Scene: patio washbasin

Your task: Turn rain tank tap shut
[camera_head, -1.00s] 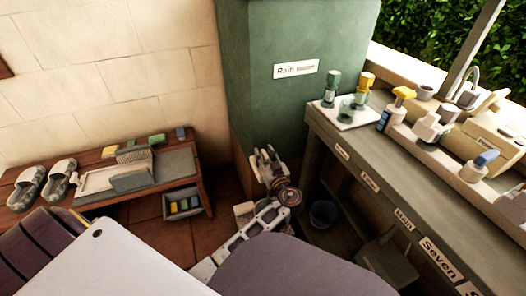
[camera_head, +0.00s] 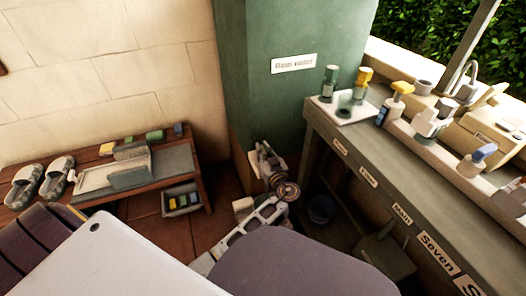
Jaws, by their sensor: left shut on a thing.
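The green rain tank (camera_head: 290,105) stands at the back centre, with a white label (camera_head: 293,63) on its front. My left gripper (camera_head: 263,155) is low against the tank's front, its arm reaching up from the bottom of the view. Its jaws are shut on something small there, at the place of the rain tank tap. The tap itself is hidden by the gripper, so its handle's angle cannot be told. My right gripper is not in view.
A counter (camera_head: 375,165) with bottles and basin things runs along the right. A dark bucket (camera_head: 322,209) stands under it. A wooden bench (camera_head: 190,160) with slippers (camera_head: 57,177), a tray and brushes stands left. A small crate (camera_head: 182,200) sits by its end.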

